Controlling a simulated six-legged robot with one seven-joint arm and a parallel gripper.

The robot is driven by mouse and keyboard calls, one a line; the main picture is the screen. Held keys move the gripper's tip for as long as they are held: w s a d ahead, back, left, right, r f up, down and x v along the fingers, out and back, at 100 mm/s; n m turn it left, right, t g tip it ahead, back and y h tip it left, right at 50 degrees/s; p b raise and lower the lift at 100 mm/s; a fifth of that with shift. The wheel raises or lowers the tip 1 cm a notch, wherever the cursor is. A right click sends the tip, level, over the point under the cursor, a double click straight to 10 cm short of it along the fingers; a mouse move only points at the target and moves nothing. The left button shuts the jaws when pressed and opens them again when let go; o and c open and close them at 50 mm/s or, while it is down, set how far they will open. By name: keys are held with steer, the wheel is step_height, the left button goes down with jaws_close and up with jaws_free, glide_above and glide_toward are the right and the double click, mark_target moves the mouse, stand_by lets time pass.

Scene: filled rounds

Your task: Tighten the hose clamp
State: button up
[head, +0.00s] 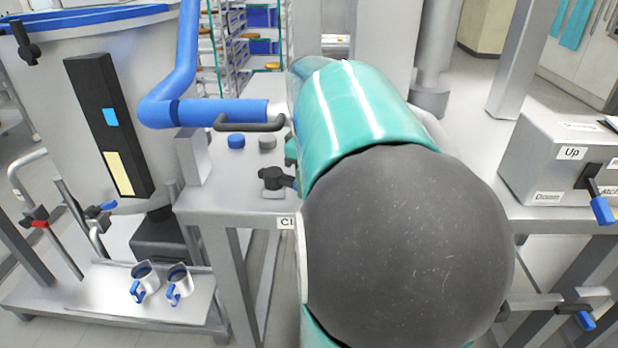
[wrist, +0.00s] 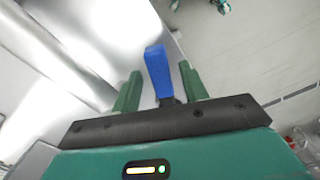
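My gripper (wrist: 160,69) is open in the wrist view, with one green finger on each side of a blue lever (wrist: 157,68). The lever has a dark base, and gaps show between it and both fingers. In the head view my teal and dark grey arm hides most of the gripper.
A large tank (head: 55,75) stands at left, with two steel jugs (head: 147,280) on a low platform. A blue cap (head: 236,141) and a grey cap (head: 268,142) lie on the bench.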

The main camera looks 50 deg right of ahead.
steer(key=shift+r, duration=0.1)
step_height(320, 180, up, 14)
steer(key=shift+f, duration=0.2)
stand_by(0.3)
